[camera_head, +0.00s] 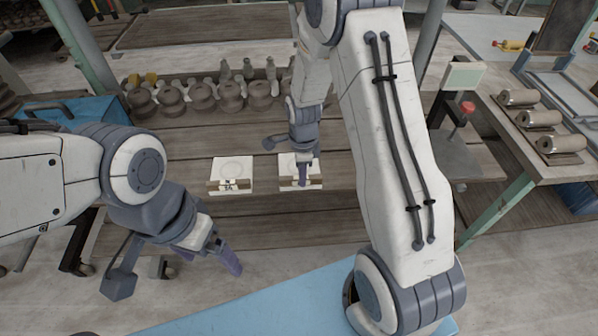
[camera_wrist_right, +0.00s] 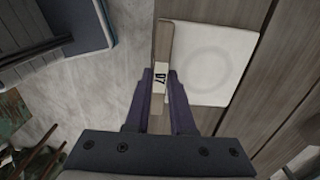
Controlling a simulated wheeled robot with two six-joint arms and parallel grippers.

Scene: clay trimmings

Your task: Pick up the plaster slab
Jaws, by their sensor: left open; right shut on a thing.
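Two white slabs with faint ring marks lie on the wooden bench. The left slab (camera_head: 233,165) has a wooden front strip with a small label. The right slab (camera_head: 287,164) has a similar labelled strip, and my right gripper (camera_head: 303,176) is over its front edge. In the right wrist view, this slab (camera_wrist_right: 222,62) has a wooden strip (camera_wrist_right: 163,42) along one side. There my right gripper (camera_wrist_right: 162,98) is shut on the strip at its label. The slab looks flat against the bench. My left gripper (camera_head: 208,255) is open and empty, in front of the bench.
Several grey-brown clay pots (camera_head: 201,97) stand in a row behind the slabs. A blue box (camera_head: 75,110) is at the left. A side table at the right holds several clay rolls (camera_head: 539,119). A blue surface (camera_head: 270,305) is in the foreground.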

